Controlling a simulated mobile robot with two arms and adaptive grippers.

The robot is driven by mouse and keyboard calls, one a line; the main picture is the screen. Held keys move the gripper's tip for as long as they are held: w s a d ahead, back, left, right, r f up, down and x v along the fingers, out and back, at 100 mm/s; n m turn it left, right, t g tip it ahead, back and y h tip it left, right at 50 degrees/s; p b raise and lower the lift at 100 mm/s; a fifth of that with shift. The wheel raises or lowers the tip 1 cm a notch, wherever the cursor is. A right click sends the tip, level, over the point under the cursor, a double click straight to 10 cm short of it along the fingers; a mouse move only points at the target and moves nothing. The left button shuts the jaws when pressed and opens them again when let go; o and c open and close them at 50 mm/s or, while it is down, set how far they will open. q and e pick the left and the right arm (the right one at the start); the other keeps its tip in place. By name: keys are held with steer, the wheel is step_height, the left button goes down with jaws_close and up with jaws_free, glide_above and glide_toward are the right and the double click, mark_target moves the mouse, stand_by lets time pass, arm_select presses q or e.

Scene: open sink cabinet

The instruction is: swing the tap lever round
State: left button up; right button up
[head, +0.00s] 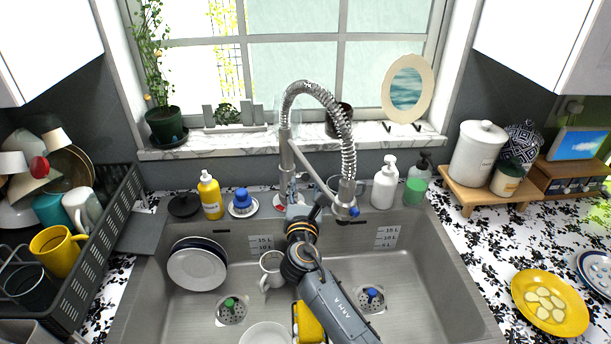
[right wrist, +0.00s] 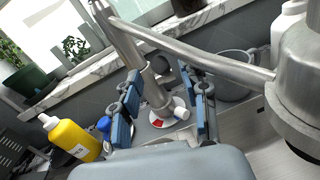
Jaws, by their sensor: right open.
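The steel tap (head: 285,150) stands behind the sink with a coiled spring neck; its body also shows in the right wrist view (right wrist: 151,86). A small white handle-like piece (right wrist: 181,113) and a red mark show at its foot in the right wrist view; I cannot tell for certain that this piece is the lever. My right gripper (head: 302,207) reaches up over the sink to the tap's base. In the right wrist view its open blue-padded fingers (right wrist: 165,108) stand either side of the lower tap, with nothing gripped. Contact cannot be told. My left gripper is out of view.
The spray head (head: 346,206) hangs right of my gripper, close to the wrist camera. A yellow bottle (head: 210,195) and blue scrubber (head: 241,203) stand left of the tap; a white soap dispenser (head: 384,184) stands right. Plates and a mug (head: 272,270) lie in the sink.

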mark_target(306, 177)
steer(key=shift+w+d, duration=0.15)
steer(key=shift+w, duration=1)
steer(key=shift+w+d, duration=0.15)
steer(key=shift+w, duration=0.95)
jaws_close()
